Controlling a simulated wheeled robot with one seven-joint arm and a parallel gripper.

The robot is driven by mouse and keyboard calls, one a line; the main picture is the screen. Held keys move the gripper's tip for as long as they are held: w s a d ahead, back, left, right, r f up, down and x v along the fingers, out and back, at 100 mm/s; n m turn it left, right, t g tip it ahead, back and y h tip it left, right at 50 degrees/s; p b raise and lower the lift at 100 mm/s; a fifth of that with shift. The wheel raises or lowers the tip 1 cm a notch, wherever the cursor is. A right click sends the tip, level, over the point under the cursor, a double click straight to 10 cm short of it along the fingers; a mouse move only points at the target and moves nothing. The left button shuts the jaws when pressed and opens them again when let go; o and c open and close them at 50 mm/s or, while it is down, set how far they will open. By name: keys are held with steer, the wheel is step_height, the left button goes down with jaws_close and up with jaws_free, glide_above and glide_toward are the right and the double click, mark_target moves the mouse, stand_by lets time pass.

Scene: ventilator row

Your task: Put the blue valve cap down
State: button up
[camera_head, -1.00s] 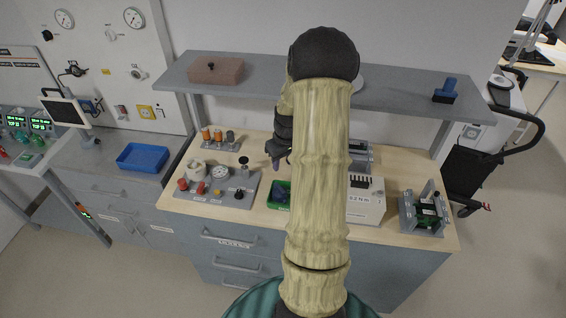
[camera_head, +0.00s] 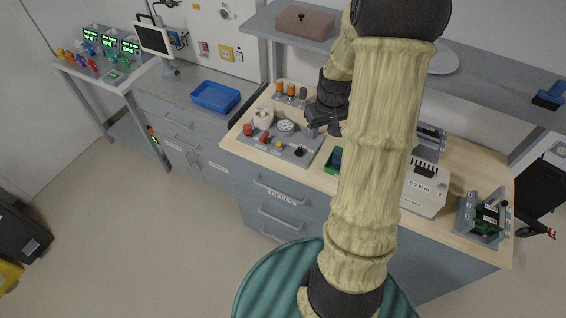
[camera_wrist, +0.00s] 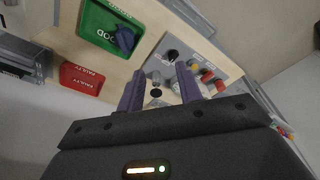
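A small blue piece, perhaps the valve cap, (camera_wrist: 125,40) lies in the green tray marked GOOD (camera_wrist: 97,28) in the wrist view. In the head view the green tray (camera_head: 331,169) is partly hidden behind my arm, with the dark blue piece (camera_head: 336,156) in it. My gripper (camera_wrist: 158,78) has its two purple fingers apart, and I see nothing held between them. A grey post with a dark top shows beyond the gap. In the head view my gripper (camera_head: 318,130) is over the workbench, near the right end of the grey knob panel.
The grey panel (camera_head: 270,143) with red and black knobs is on the bench. A red FAULTY tray (camera_wrist: 82,78) lies beside the green one. A white box (camera_head: 423,190) and a grey fixture (camera_head: 483,218) stand right. A shelf (camera_head: 470,80) overhangs the back.

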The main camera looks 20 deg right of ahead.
steer(key=s+a+r, duration=0.2)
steer(key=s+a, duration=0.3)
steer(key=a, duration=0.3)
steer(key=s+a+r, duration=0.3)
steer(key=s+a, duration=0.3)
steer(key=a, duration=0.3)
steer(key=shift+s+a+r+n+t, duration=0.2)
steer(key=shift+a+n+t, duration=0.1)
steer(key=shift+t, duration=0.1)
